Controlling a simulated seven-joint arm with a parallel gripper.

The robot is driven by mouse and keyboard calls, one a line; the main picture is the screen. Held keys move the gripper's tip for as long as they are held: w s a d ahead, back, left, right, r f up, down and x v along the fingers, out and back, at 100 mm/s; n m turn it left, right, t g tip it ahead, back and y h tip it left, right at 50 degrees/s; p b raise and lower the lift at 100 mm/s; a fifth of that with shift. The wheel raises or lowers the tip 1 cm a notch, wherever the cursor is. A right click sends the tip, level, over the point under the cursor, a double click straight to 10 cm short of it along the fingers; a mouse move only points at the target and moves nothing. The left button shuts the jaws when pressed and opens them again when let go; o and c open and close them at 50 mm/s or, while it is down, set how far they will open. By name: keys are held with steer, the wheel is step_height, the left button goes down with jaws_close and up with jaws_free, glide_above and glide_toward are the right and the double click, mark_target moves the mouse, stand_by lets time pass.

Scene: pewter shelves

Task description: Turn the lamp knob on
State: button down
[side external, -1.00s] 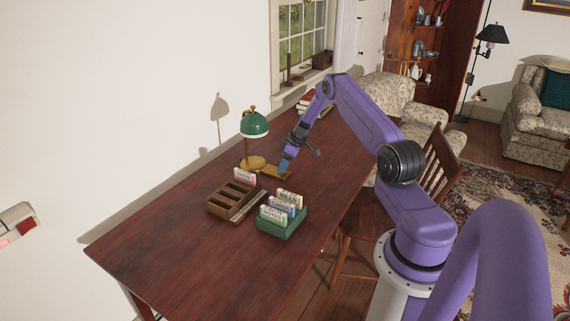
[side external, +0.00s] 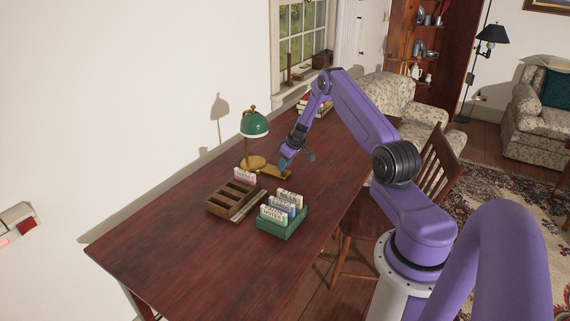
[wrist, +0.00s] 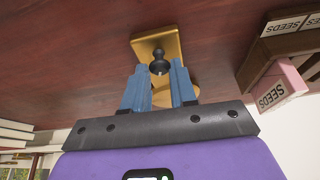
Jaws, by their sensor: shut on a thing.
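The desk lamp stands on the wooden desk, with a green shade (side external: 254,124) and a brass base (side external: 254,162). A flat brass plate (side external: 275,171) reaches from the base toward my gripper. In the wrist view the plate (wrist: 157,43) carries a small dark knob (wrist: 159,63). My gripper (side external: 284,165) points down at the plate in the side view. Its blue fingers (wrist: 158,70) stand on either side of the knob and are shut on it. The knob's setting cannot be told. The fingers hide the knob in the side view.
A wooden compartment tray (side external: 224,208) with a pink seed packet (side external: 244,176) and a green box (side external: 281,228) of seed packets sit in front of the lamp. Books (side external: 313,104) lie at the far end. The desk's near end (side external: 170,250) is clear.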

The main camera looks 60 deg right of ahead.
steer(key=m, duration=0.2)
steer(key=m+h, duration=0.1)
steer(key=shift+a+m+h, duration=0.15)
steer(key=shift+m+h, duration=0.15)
steer(key=shift+m, duration=0.1)
steer(key=shift+w+a+m+g+h, duration=0.1)
steer(key=shift+m+g+h, duration=0.2)
steer(key=shift+m, duration=0.65)
steer(key=shift+w+a+m+g+h, duration=0.1)
steer(key=shift+m+g+h, duration=0.2)
steer(key=shift+m, duration=0.65)
steer(key=shift+w+a+m+g+h, duration=0.1)
steer(key=shift+m+g+h, duration=0.35)
steer(key=shift+m, duration=1.2)
steer(key=shift+w+a+m+g+h, duration=0.2)
steer(key=shift+m+g, duration=0.45)
steer(key=shift+m, duration=1)
steer(key=shift+s+d, duration=0.1)
steer(key=shift+d, duration=0.05)
steer(key=c, duration=0.9)
jaws_free()
